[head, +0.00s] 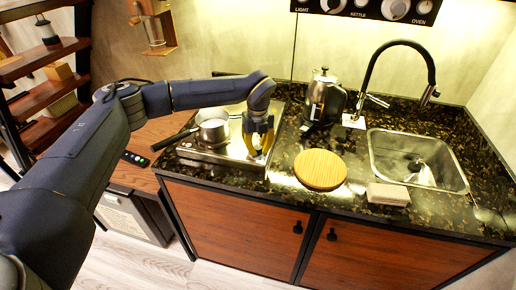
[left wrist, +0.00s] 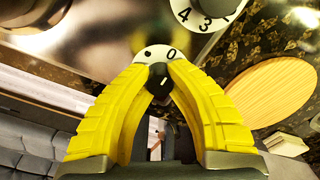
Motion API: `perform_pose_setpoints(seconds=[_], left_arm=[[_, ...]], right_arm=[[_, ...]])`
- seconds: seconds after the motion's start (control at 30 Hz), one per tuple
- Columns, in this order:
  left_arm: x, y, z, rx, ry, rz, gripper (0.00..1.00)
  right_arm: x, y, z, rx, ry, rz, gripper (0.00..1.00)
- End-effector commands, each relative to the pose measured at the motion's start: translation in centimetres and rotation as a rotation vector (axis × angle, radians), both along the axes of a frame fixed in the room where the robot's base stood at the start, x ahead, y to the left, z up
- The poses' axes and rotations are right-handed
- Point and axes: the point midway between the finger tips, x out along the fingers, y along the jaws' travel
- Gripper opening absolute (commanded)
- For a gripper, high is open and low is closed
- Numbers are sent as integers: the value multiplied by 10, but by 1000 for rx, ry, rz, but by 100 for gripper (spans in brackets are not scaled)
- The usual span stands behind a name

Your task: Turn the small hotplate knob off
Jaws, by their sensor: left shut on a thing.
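The hotplate (head: 228,157) is a steel unit at the left end of the counter. My left gripper (head: 257,152) points down at its front right corner. In the left wrist view its yellow fingers (left wrist: 160,88) are shut on a small black knob (left wrist: 158,80). A white dial behind the knob shows a 0 and a black dot. The knob has a short white mark, and its exact setting is hard to read. A second, larger dial (left wrist: 200,12) with 3 and 4 on it shows at the top right. My right gripper is in neither view.
A saucepan (head: 213,132) stands on the hotplate. To the right are a kettle (head: 322,100), a round wooden board (head: 320,169), a sponge-like block (head: 388,194) and the sink (head: 450,175) with a black tap. A panel with knobs (head: 396,8) hangs on the wall.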

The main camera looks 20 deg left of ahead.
Motion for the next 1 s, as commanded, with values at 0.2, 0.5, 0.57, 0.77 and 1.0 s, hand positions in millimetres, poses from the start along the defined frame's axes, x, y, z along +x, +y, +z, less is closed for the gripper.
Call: perform_pose_setpoints(seconds=[0.2, 0.5, 0.57, 0.77, 1.0], left_arm=[[-1, 0, -1, 0, 4, 19, 0], [-1, 0, -1, 0, 4, 20, 0], [-1, 0, -1, 0, 4, 20, 20], [-1, 0, -1, 0, 2, 19, 44], [0, 0, 0, -1, 1, 19, 50]], right_arm=[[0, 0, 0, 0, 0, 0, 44], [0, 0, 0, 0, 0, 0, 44], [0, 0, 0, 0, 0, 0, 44], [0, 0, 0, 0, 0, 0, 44], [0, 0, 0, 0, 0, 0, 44]])
